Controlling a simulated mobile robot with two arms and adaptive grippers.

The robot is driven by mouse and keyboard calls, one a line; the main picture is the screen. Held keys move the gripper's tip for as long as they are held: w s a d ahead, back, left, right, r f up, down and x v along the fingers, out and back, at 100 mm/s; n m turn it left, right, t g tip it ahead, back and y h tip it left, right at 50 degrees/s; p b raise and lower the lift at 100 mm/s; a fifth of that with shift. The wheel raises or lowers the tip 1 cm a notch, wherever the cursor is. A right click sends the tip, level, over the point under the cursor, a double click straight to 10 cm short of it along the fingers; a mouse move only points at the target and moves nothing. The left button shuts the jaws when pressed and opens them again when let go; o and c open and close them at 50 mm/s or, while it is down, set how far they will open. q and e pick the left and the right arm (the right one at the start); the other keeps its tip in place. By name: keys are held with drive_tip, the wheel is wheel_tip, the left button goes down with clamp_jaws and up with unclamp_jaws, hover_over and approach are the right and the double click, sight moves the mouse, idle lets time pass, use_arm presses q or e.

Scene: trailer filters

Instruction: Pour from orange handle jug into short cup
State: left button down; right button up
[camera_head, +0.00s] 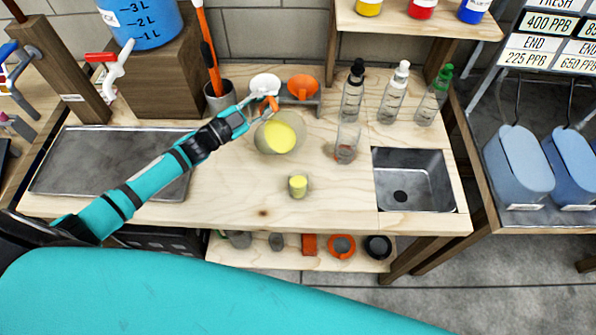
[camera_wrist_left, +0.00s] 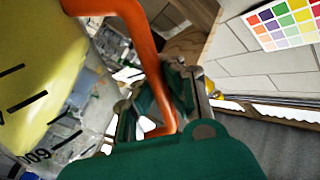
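The clear jug (camera_head: 263,146) holds yellow liquid and stands out at the middle of the wooden counter. Its orange handle (camera_head: 271,103) points toward the back. My left gripper (camera_head: 265,104) is at this handle. In the left wrist view the orange handle (camera_wrist_left: 146,50) runs between the fingers, which look shut on it, and the marked jug wall (camera_wrist_left: 35,75) fills the left side. I cannot tell whether the jug touches the counter. The short cup (camera_head: 298,187) stands upright in front of the jug, slightly right, with yellow inside. My right gripper is out of view.
A clear tall glass (camera_head: 346,146) stands right of the jug, before several bottles (camera_head: 393,98). A sink (camera_head: 412,181) is at right, a metal tray (camera_head: 100,160) at left. White and orange funnels (camera_head: 302,86) sit behind the jug. The counter around the short cup is clear.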

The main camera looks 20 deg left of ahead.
use_arm(q)
drive_tip(key=shift+w+a+n, duration=0.4)
drive_tip(key=shift+a+n, duration=0.05)
drive_tip(key=shift+n, duration=0.15)
drive_tip(key=shift+w+a+f+n+y, duration=0.9)
drive_tip(key=shift+w+a+f+n, duration=0.5)
drive_tip(key=shift+f+n, duration=1.7)
drive_tip(key=shift+n, duration=0.5)
wheel_tip(320, 180, up, 6)
drive_tip(key=p, duration=0.4)
drive_tip(key=shift+d+f, duration=0.15)
drive_tip(key=shift+w, duration=0.1)
